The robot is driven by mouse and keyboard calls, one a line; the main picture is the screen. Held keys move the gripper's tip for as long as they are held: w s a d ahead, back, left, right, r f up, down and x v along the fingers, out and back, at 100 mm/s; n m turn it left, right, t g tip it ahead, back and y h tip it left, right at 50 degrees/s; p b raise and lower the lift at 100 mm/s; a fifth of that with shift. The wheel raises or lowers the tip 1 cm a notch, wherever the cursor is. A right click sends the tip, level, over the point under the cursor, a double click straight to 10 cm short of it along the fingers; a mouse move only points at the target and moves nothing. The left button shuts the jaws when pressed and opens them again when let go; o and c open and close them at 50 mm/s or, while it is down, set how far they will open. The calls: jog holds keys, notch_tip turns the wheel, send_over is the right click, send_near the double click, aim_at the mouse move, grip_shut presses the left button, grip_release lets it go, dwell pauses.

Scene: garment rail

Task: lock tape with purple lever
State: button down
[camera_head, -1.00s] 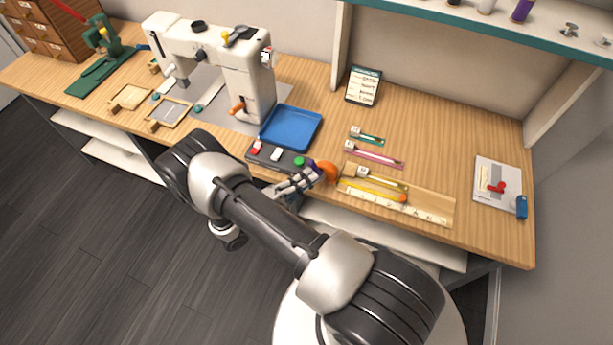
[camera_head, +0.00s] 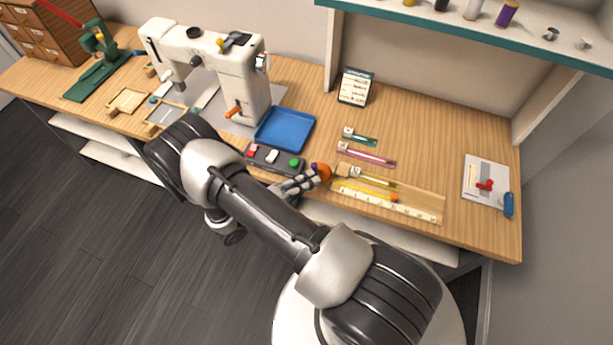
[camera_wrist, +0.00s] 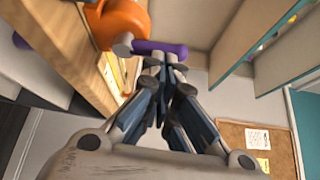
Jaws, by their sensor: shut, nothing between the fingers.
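The orange tape case (camera_head: 324,172) sits at the bench's front edge in the head view, and its rounded body fills the upper left of the wrist view (camera_wrist: 122,22). A yellow tape strip (camera_head: 362,190) lies to its right along a ruler board. The purple lever (camera_wrist: 160,47) shows in the wrist view as a bar beside the orange case, right at my fingertips. My gripper (camera_wrist: 166,64) is shut with nothing held. In the head view my gripper (camera_head: 308,181) is just left of the case. Whether the fingertips touch the lever cannot be told.
A control box with buttons (camera_head: 272,159) and a blue tray (camera_head: 285,129) lie close behind and left of my gripper. The ruler board (camera_head: 420,205) lies right. A white sewing machine (camera_head: 235,80) stands left. A shelf (camera_head: 460,35) overhangs the back right.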

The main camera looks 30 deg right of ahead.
jog(key=shift+s+d+m+y+p, duration=0.5)
jog(key=shift+m+y+p, duration=0.2)
jog(key=shift+m, duration=0.2)
jog(key=shift+s+f, duration=0.1)
jog(key=shift+s, duration=0.15)
jog(key=s+a+r+p, duration=0.1)
jog(key=a+r, duration=0.1)
jog(key=a, duration=1.1)
jog(key=shift+s+a+r+p, duration=0.2)
jog(key=shift+a+r+p, duration=0.1)
jog(key=shift+p, duration=0.1)
